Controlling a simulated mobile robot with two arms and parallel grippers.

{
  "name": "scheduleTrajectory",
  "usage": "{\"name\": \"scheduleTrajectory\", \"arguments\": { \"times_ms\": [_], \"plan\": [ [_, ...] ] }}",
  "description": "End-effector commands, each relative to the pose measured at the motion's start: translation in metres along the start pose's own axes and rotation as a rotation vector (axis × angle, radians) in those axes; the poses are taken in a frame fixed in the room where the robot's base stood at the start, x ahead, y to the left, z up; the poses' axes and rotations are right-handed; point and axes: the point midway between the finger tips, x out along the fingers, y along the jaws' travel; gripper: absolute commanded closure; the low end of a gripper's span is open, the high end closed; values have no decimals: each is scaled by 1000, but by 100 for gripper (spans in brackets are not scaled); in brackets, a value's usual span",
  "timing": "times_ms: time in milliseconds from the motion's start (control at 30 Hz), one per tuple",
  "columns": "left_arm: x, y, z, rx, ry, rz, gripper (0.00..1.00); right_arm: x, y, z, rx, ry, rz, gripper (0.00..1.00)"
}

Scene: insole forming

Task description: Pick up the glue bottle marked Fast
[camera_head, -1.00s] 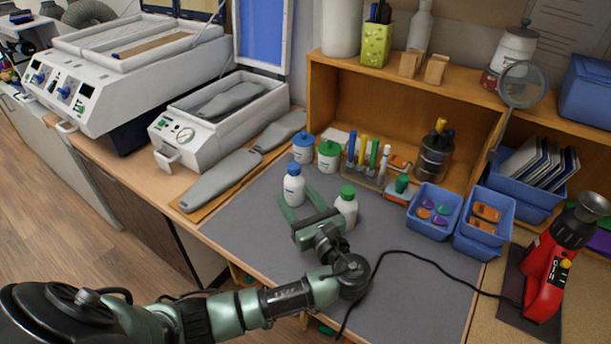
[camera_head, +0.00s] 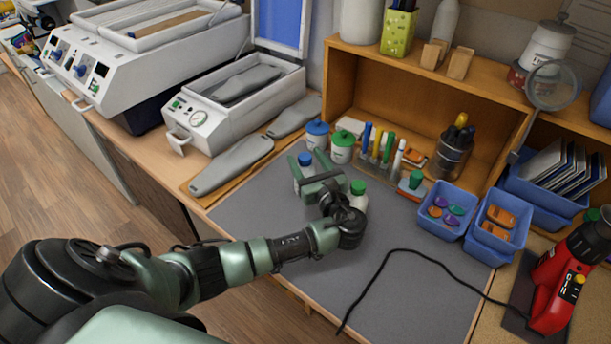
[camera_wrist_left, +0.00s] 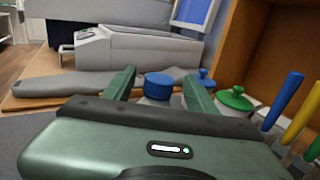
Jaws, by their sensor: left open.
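A white bottle with a blue cap (camera_head: 305,159) stands upright on the grey mat (camera_head: 262,215). My left gripper (camera_head: 307,163) is open, with one finger on each side of this bottle; the gripper hides part of its body. In the left wrist view the blue cap (camera_wrist_left: 158,82) shows between the two green fingers (camera_wrist_left: 158,88). A second white bottle with a green cap (camera_head: 358,190) stands just right of the gripper, partly hidden by my wrist. I cannot read a label on either bottle. My right gripper is not in view.
A blue-lidded jar (camera_head: 317,134) and a green-lidded jar (camera_head: 342,147) stand close behind. A rack of markers (camera_head: 376,168) and a blue bin (camera_head: 440,222) are to the right. A black cable (camera_head: 420,252) crosses the mat. Grey insole forms (camera_head: 232,166) lie at left.

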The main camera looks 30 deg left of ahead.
Motion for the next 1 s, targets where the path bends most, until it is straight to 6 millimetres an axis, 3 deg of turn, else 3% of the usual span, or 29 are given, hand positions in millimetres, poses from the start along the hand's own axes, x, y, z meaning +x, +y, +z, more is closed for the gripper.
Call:
{"name": "scheduleTrajectory", "arguments": {
  "times_ms": [200,500,700,1000],
  "plan": [
    [32,0,2,1,-1,2,43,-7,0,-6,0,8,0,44],
    [36,0,1,-1,0,1,43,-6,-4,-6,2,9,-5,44],
    [36,0,0,0,0,1,99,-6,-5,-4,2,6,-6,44],
    [36,0,0,0,0,1,100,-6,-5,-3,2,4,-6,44]
  ]
}}
